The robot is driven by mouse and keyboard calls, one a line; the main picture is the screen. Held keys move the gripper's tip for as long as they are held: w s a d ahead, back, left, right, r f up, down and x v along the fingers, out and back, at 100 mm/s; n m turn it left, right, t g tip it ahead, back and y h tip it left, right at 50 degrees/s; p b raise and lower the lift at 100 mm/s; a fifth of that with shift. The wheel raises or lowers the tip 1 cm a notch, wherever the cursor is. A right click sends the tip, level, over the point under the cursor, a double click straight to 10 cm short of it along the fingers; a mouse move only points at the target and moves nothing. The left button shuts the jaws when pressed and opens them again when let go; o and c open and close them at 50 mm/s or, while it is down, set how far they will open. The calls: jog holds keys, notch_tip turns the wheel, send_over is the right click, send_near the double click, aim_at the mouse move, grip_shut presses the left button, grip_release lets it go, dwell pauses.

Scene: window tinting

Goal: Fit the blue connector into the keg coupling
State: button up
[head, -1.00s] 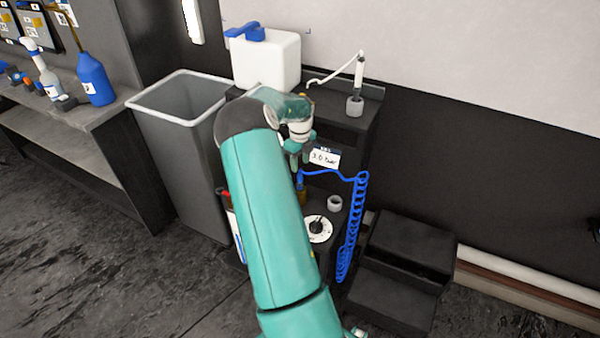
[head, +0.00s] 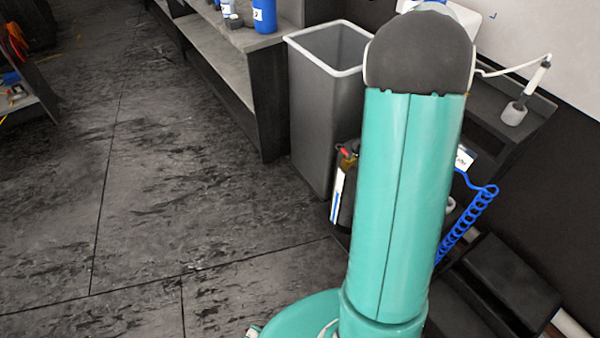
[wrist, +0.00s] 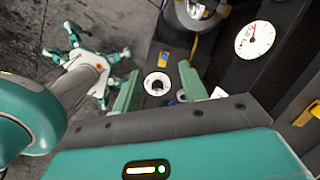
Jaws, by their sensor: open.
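My gripper (wrist: 160,68) is open in the wrist view, with two green fingers apart and nothing seen held. A white round disc with a dark centre (wrist: 157,84), possibly the keg coupling, shows between the fingers, farther below. A small blue piece (wrist: 181,96) shows beside the right finger; I cannot tell whether it is the blue connector. In the head view my arm hides my gripper and the coupling. A blue coiled hose (head: 470,219) shows right of my arm, and its connector end is not clearly visible.
A grey bin (head: 318,120) stands left of my arm, beside a grey shelf unit (head: 222,62). Black steps (head: 505,285) stand at the lower right. A white gauge (wrist: 255,38) shows in the wrist view.

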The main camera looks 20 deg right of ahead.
jog(key=s+a+r+n+t, duration=0.1)
jog(key=s+a+r+n, duration=0.1)
jog(key=a+r+n, duration=0.45)
jog(key=s+a+r+n, duration=0.1)
jog(key=a+n, duration=0.2)
jog(key=a, duration=0.6)
jog(key=s+a+r+n+t, duration=0.1)
jog(key=s+a+r+n, duration=0.1)
jog(key=a+r+n, duration=0.45)
jog(key=s+a+f+n+t, duration=0.1)
jog(key=s+a+f+n, duration=0.1)
jog(key=s+a+n, duration=1)
jog(key=a, duration=0.3)
jog(key=shift+a+n+t, duration=0.15)
jog(key=shift+n+t, duration=0.15)
jog(key=shift+t, duration=0.1)
jog(key=shift+s, duration=0.15)
jog(key=shift+c, duration=0.7)
